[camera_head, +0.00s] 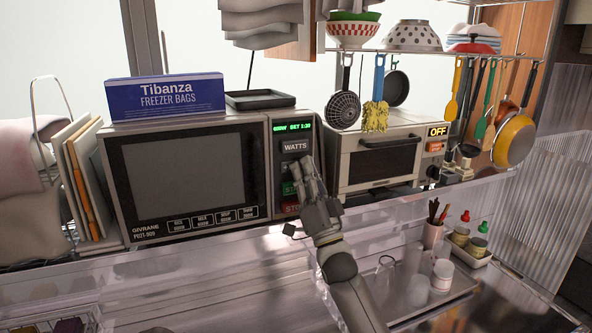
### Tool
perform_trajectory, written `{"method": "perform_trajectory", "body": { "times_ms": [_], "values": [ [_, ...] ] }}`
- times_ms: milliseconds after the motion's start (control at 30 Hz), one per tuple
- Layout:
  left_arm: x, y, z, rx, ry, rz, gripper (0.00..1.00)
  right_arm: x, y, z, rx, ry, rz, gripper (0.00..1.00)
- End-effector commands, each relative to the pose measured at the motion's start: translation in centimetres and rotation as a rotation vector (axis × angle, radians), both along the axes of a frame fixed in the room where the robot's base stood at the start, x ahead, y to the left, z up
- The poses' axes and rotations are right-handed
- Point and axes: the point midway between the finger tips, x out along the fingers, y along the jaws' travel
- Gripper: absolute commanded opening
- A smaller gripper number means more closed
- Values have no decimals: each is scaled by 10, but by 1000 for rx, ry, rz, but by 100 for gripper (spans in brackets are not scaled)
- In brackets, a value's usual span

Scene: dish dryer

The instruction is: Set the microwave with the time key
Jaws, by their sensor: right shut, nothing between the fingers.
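The microwave (116,190) stands at left on the back ledge, its door closed. Its display (293,127) is lit green and appears to read 600W SET 1:30. On the panel below are the WATTS key (294,147), a green key (289,188) and a red STOP key (290,208). My right gripper (303,168) is shut and empty, its fingertips in front of the panel just below the WATTS key. They hide most of the area between that key and the green one, so the time key's label is not readable. I cannot tell whether the fingertips touch the panel. My left gripper is not in view.
A toaster oven (375,160) showing OFF stands right of the microwave. A freezer bag box (165,97) and black tray (261,99) lie on top. Utensils hang from a rack above the oven. A tray with glasses and jars (441,275) sits at lower right.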

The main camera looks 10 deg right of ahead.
Motion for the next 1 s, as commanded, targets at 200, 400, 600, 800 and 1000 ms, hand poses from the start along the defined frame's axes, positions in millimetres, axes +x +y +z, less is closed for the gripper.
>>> {"method": "perform_trajectory", "body": {
  "times_ms": [200,400,600,800,1000],
  "values": [
    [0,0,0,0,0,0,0,0,0,0,0,1,0,0],
    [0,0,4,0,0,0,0,-4,-1,0,0,1,0,0],
    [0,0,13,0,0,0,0,-15,-3,1,-1,3,0,0],
    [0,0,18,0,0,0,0,-25,-5,0,0,1,0,0],
    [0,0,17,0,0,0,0,-25,-5,0,0,0,0,0]
  ]
}}
